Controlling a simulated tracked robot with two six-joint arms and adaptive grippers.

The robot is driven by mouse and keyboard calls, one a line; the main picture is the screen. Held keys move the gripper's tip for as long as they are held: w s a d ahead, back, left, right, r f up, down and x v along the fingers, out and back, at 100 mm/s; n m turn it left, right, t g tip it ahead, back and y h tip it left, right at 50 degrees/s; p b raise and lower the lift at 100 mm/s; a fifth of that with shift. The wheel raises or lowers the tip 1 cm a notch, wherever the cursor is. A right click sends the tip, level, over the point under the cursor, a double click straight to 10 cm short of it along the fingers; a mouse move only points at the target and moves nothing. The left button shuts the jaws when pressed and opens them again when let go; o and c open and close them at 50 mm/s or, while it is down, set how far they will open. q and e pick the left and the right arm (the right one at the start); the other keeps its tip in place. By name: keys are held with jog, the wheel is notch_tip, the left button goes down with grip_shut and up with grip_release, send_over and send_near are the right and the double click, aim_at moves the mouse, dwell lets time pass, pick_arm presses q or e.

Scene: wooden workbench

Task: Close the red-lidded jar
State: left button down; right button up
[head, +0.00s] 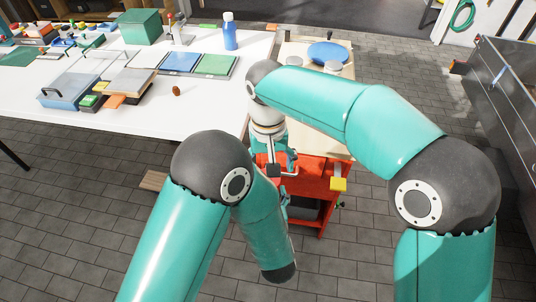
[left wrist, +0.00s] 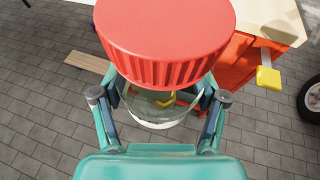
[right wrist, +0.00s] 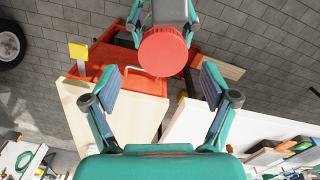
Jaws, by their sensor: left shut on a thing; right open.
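The red-lidded jar shows in the left wrist view, with its wide ribbed red lid (left wrist: 166,42) over a clear glass body (left wrist: 150,108). My left gripper (left wrist: 160,92) is shut on the jar's glass body below the lid. Something yellow shows through the glass. In the right wrist view the red lid (right wrist: 163,53) lies ahead of my right gripper (right wrist: 165,78). That gripper is open and empty, its fingers spread either side of the line to the lid, apart from it. Whether the lid is seated cannot be told. In the head view my arms hide the jar.
A red cabinet (head: 318,190) with a yellow block (head: 338,184) stands under the wooden bench top (head: 290,50). A blue plate (head: 328,53) lies on that top. The white table (head: 140,120) at left holds a blue bottle (head: 229,32), panels and boxes.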

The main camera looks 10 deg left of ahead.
jog(key=n, duration=0.4)
jog(key=shift+r, duration=0.4)
jog(key=n, duration=0.3)
jog(key=shift+r+n, duration=0.3)
jog(key=shift+r, duration=0.05)
jog(key=shift+w+r+n, duration=0.1)
jog(key=shift+r+n, duration=0.3)
jog(key=shift+n, duration=0.5)
jog(key=shift+a+r, duration=0.15)
jog(key=shift+r, duration=0.25)
jog(key=shift+w, duration=0.1)
jog(key=shift+f, duration=4.05)
